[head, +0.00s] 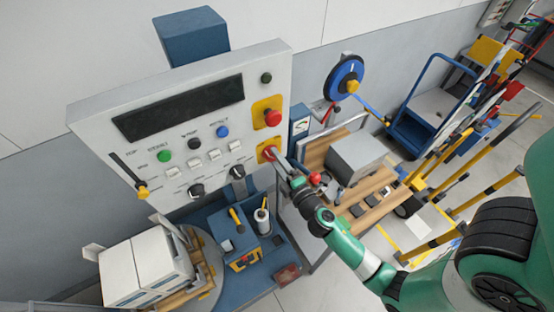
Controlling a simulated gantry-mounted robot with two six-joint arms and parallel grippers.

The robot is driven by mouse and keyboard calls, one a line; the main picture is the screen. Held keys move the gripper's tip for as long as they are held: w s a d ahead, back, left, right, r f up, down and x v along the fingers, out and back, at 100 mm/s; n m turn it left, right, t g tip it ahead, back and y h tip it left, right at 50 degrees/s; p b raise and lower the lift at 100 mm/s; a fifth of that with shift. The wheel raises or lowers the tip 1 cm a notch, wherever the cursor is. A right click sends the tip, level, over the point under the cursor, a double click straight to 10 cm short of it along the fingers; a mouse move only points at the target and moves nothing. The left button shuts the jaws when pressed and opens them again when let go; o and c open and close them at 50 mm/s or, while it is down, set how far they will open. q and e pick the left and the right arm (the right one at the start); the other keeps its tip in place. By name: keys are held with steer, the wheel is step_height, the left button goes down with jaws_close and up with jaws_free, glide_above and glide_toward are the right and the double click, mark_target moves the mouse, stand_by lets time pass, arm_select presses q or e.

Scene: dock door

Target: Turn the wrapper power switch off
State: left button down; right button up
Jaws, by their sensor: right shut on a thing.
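The wrapper's control panel (205,110) stands at the left, a light grey box with a dark display, buttons and knobs. On its lower right corner is a yellow plate with the red power switch (269,151). My right gripper (275,158) reaches in from the lower right and is shut on the power switch. The jaws partly cover the switch, so its exact angle is hard to tell. My left gripper is not in view.
A red emergency stop button (272,117) on yellow sits just above the switch. Black knobs (237,172) are to its left. Wrapped boxes (145,265) stand on the turntable below. A wooden-topped bench (375,205) and a blue cart (420,125) are to the right.

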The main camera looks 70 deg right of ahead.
steer(key=shift+n, duration=0.4)
steer(key=o, duration=1.4)
steer(key=shift+c, duration=0.2)
steer(key=b+v, duration=0.4)
steer(key=v, duration=0.7)
steer(key=shift+s+a, duration=0.2)
steer(key=shift+s, duration=0.1)
